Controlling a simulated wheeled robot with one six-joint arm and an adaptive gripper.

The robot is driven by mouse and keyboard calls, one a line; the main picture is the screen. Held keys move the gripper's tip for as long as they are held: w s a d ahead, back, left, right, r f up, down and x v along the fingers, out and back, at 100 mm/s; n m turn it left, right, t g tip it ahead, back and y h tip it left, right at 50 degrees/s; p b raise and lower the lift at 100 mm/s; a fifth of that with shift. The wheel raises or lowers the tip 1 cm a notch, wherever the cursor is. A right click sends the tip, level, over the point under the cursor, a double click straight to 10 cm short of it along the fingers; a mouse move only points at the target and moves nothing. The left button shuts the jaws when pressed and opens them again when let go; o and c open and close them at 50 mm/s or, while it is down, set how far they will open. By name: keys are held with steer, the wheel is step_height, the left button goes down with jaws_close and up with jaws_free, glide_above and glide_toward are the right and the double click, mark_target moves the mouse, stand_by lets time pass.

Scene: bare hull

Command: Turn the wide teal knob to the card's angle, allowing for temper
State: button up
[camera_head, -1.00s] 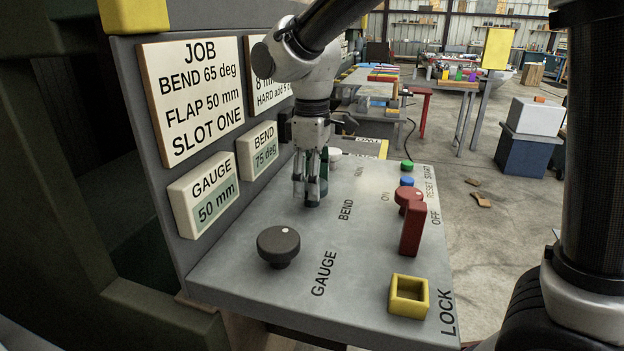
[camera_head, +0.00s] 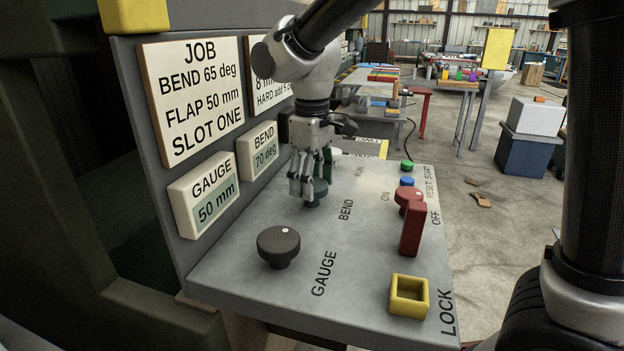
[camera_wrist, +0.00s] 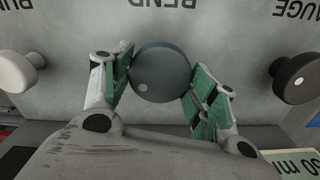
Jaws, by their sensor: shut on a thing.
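The wide teal knob (camera_wrist: 162,75) sits between the green-padded fingers of my gripper (camera_wrist: 160,88) in the wrist view, with a pale dot on its face. In the head view my gripper (camera_head: 314,185) is shut around the teal knob (camera_head: 315,198), which it partly hides, beside the word BEND on the panel. The BEND readout (camera_head: 264,150) shows 70 deg. The job card (camera_head: 194,98) reads BEND 65 deg, FLAP 50 mm, SLOT ONE. A second card (camera_head: 262,92) is partly hidden by my arm; "8 m" and "HARD add 5" can be read.
The dark gauge knob (camera_head: 279,246) is in front of my gripper, and the GAUGE readout (camera_head: 204,198) shows 50 mm. A red lever (camera_head: 412,229), a yellow square socket (camera_head: 408,297), a blue button (camera_head: 407,182) and a green button (camera_head: 407,165) stand along the panel's right side.

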steer(key=o, duration=1)
steer(key=shift+o, duration=0.2)
step_height(320, 180, up, 12)
